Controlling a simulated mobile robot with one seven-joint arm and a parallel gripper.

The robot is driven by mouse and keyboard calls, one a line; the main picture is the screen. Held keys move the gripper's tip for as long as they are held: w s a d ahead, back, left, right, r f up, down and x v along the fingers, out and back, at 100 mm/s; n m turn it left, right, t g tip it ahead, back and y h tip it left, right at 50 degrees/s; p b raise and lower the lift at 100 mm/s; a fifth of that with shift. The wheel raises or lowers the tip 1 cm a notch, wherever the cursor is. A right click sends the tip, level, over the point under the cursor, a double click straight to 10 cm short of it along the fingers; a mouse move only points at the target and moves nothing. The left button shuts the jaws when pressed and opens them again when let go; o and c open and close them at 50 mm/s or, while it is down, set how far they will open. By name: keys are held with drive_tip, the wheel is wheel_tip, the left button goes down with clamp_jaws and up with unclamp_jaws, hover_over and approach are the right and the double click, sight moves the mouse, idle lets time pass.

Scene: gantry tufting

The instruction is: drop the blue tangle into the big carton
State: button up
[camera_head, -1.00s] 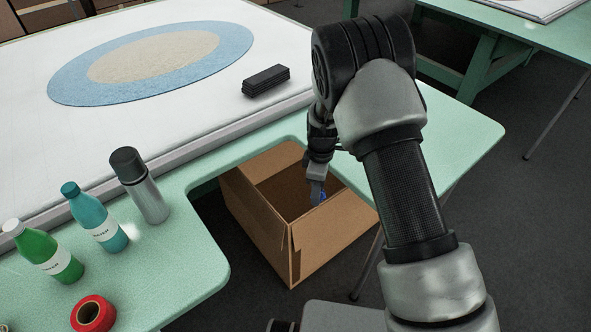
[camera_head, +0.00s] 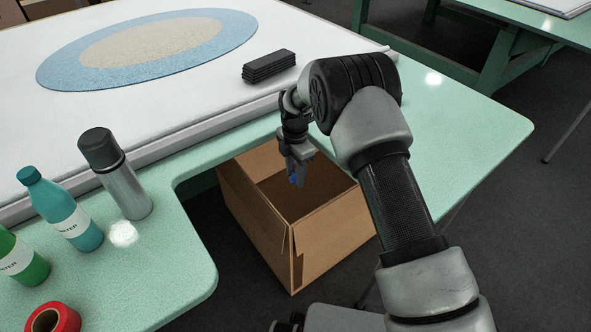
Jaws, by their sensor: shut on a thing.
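The big carton (camera_head: 334,238) is a brown open-topped box on the floor, in the cut-out of the green table. My gripper (camera_head: 297,172) points down over the carton's opening, and my arm comes in from the lower right. It is shut on the blue tangle (camera_head: 297,179), a small dark blue bit showing at the fingertips. The tangle is mostly hidden by the fingers. I cannot tell its exact height against the carton's rim.
The green table (camera_head: 180,280) borders the carton. On it stand a steel flask (camera_head: 123,182), a teal bottle (camera_head: 62,210), a green bottle (camera_head: 18,262) and a red tape roll (camera_head: 52,318). A dark stack (camera_head: 268,67) lies on the white frame behind.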

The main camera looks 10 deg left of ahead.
drive_tip(key=shift+f, duration=0.55)
drive_tip(key=o, duration=1.1)
drive_tip(key=shift+w+r, duration=0.1)
wheel_tip(320, 180, up, 17)
drive_tip(key=p, duration=0.3)
drive_tip(key=shift+r, duration=0.15)
